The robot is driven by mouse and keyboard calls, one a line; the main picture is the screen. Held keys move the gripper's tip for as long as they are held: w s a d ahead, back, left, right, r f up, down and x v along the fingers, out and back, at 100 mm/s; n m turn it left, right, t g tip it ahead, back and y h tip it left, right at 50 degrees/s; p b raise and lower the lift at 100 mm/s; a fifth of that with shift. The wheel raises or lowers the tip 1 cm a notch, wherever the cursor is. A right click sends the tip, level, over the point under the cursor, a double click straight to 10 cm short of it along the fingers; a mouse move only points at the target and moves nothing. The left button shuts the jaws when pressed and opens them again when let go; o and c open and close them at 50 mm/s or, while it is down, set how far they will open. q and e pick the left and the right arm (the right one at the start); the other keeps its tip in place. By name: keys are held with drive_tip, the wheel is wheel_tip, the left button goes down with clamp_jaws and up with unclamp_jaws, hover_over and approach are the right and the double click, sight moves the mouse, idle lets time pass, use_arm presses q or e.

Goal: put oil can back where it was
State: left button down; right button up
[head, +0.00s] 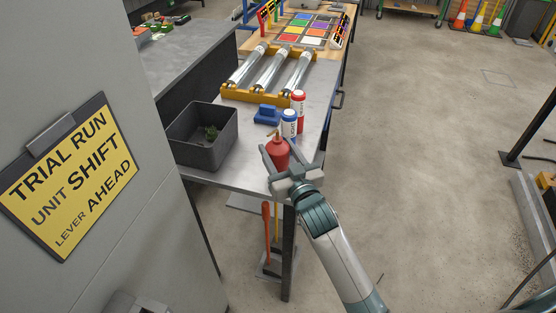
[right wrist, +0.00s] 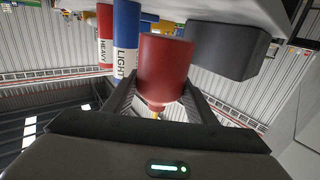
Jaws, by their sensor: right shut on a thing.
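The red oil can (head: 277,153), with a thin spout on top, is at the front right corner of the grey metal table. My right gripper (head: 281,166) is shut on the oil can, with a finger on each side of it. The right wrist view looks from below, upside down, and shows the can (right wrist: 165,65) between the two fingers (right wrist: 163,98). I cannot tell whether the can's base touches the table top. My left gripper is not in view.
Just behind the can stand a blue-and-white LIGHT canister (head: 289,124) and a red-and-white HEAVY canister (head: 298,103). A dark grey bin (head: 225,152) is to the left, with a blue block (head: 266,115) behind. Metal rollers (head: 271,70) lie in a yellow frame further back.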

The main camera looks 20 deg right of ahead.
sight(282, 168)
drive_tip(key=shift+f+p, duration=0.4)
drive_tip(key=shift+f, duration=1.55)
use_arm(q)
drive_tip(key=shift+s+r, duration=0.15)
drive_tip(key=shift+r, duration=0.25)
use_arm(e)
drive_tip(key=o, duration=1.3)
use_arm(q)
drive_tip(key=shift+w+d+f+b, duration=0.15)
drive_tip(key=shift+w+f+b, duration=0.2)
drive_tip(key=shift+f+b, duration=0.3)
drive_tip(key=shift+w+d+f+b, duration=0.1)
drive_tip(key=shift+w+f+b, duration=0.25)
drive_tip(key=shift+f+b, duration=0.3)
use_arm(e)
drive_tip(key=shift+s+d, duration=0.15)
drive_tip(key=shift+s, duration=1.85)
drive_tip(key=shift+s+d, duration=0.2)
drive_tip(key=shift+s, duration=1.8)
drive_tip(key=shift+s+d, duration=0.15)
drive_tip(key=shift+s, duration=1.85)
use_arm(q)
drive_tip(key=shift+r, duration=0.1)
